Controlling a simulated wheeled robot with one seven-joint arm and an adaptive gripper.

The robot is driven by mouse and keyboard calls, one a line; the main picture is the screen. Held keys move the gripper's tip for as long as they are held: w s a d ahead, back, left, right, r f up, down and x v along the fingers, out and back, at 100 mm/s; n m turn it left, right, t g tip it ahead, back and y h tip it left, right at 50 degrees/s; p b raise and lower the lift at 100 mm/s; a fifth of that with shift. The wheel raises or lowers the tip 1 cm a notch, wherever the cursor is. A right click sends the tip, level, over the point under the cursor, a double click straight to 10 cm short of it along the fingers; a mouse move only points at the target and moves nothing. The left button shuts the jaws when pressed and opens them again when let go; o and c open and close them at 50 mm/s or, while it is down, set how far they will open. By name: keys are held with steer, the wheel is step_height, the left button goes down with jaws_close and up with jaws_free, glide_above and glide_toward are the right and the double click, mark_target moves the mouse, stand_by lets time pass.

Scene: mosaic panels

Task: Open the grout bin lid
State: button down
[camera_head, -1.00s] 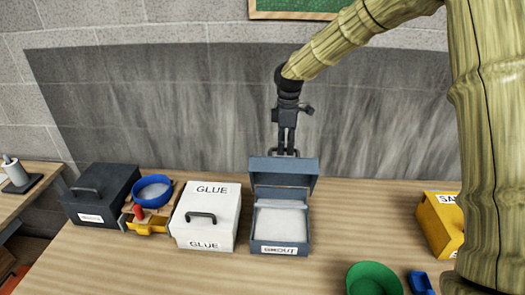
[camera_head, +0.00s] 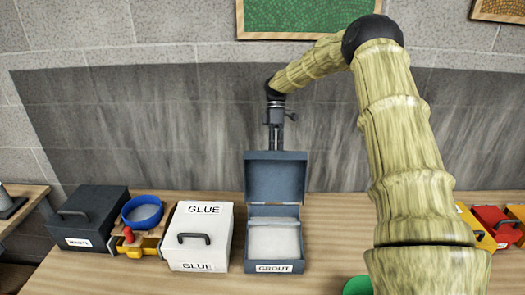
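The grout bin (camera_head: 273,267) is a blue-grey box with a white GROUT label on its front, standing on the table in the middle of the view. Its lid (camera_head: 275,178) stands raised at the back, close to upright, and the pale grout inside shows. My gripper (camera_head: 275,143) is behind the lid's top edge. Its fingers are mostly hidden by the lid, so I cannot tell whether they are open or shut, or whether they touch the lid.
The white GLUE bin (camera_head: 203,222) stands close on the left, with its lid closed. Farther left are a blue bowl (camera_head: 142,212) and the dark WASTE bin (camera_head: 91,212). A green bowl (camera_head: 357,286) is at the front. Yellow and red bins (camera_head: 497,222) stand at the right.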

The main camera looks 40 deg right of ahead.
steer(key=shift+s+d+f, duration=0.1)
steer(key=shift+f, duration=0.35)
steer(key=c, duration=1.6)
jaws_free()
steer(key=shift+o, duration=0.6)
steer(key=shift+w+d, duration=0.25)
step_height(320, 180, up, 10)
